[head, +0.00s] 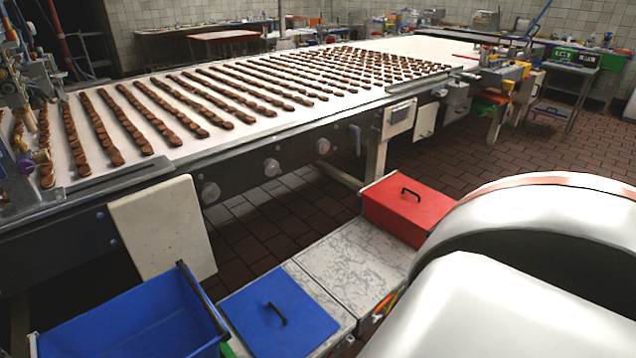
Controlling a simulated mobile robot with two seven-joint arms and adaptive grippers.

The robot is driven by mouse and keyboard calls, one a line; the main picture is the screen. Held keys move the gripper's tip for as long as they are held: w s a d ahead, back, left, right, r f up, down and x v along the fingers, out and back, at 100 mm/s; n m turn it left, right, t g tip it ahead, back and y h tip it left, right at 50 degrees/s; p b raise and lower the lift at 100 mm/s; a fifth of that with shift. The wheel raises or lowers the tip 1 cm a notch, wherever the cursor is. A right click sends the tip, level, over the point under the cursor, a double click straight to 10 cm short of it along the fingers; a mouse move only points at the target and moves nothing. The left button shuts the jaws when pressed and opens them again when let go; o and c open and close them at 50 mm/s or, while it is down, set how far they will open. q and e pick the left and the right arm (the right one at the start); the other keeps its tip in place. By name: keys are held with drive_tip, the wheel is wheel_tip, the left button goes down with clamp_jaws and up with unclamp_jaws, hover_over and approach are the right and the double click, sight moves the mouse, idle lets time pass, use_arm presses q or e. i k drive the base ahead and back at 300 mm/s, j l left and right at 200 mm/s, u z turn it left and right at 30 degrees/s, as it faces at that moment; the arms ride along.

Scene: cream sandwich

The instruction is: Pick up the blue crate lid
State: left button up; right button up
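The blue crate lid (299,310) lies flat on the low grey bench, towards the bottom middle of the head view. A dark handle (277,314) stands up from its top. To its left is an open blue crate (133,322), partly cut off by the bottom edge. Neither of my grippers shows. A large smooth silver-white shape fills the lower right and hides what lies behind it.
A conveyor (290,128) with rows of brown biscuits runs across the back. A red lidded box (407,207) sits at the bench's far end. The mottled bench top (358,262) between the red box and blue lid is bare. Brown tiled floor (560,150) lies open at right.

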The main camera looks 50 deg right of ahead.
sight(276, 317)
drive_tip(key=z, duration=1.2)
drive_tip(key=u, duration=1.1)
drive_tip(key=z, duration=1.1)
drive_tip(key=i+l+z, duration=0.25)
drive_tip(key=k+l, duration=0.1)
drive_tip(key=l, duration=0.05)
